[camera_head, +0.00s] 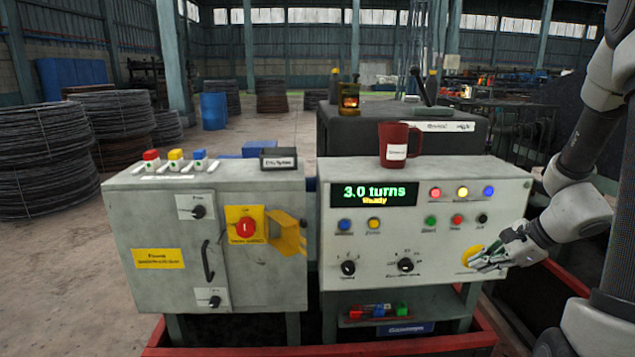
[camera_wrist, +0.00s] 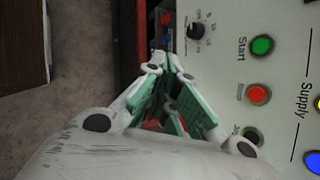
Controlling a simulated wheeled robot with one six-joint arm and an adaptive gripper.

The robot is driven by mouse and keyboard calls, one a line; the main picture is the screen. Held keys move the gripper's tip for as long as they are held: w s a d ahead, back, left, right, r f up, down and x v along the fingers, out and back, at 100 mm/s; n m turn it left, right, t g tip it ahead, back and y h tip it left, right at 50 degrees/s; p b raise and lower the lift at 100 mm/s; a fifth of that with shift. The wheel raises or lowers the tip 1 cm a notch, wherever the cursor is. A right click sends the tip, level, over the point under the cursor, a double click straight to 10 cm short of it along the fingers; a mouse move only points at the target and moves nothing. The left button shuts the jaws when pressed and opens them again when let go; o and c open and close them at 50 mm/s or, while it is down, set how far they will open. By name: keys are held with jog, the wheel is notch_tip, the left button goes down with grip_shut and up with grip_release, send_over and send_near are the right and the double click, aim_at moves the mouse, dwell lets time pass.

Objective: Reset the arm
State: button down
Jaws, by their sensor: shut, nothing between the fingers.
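My gripper (camera_head: 488,258) is at the right side of the right control box (camera_head: 396,288), in front of the lower right of its panel. A yellow round part (camera_head: 470,250) shows just behind the fingers. In the wrist view my gripper (camera_wrist: 163,62) has its green-padded fingers closed at the tips with nothing between them. The green Start button (camera_wrist: 262,45) and red Stop button (camera_wrist: 259,94) lie to the right of the fingers. I cannot tell whether the fingertips touch the panel. My arm comes in from the right edge of the head view.
The display (camera_head: 374,193) reads "3.0 turns" and "Ready". A red mug (camera_head: 398,143) stands on the right box. The left box (camera_head: 215,240) has a red emergency button (camera_head: 246,228) and a yellow flap (camera_head: 288,234). A red tray edge (camera_head: 420,346) runs below.

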jog(key=s+a+r+n+h, duration=0.2)
jog(key=s+r+n, duration=0.7)
jog(key=n, duration=0.1)
jog(key=s+a+r+n+g+h, duration=0.1)
jog(key=s+a+r+n+h, duration=0.1)
jog(key=s+r+n, duration=0.7)
jog(key=shift+s+a+r+n+h, duration=0.35)
jog(key=shift+s+n+h, duration=0.05)
jog(key=shift+s+h, duration=0.4)
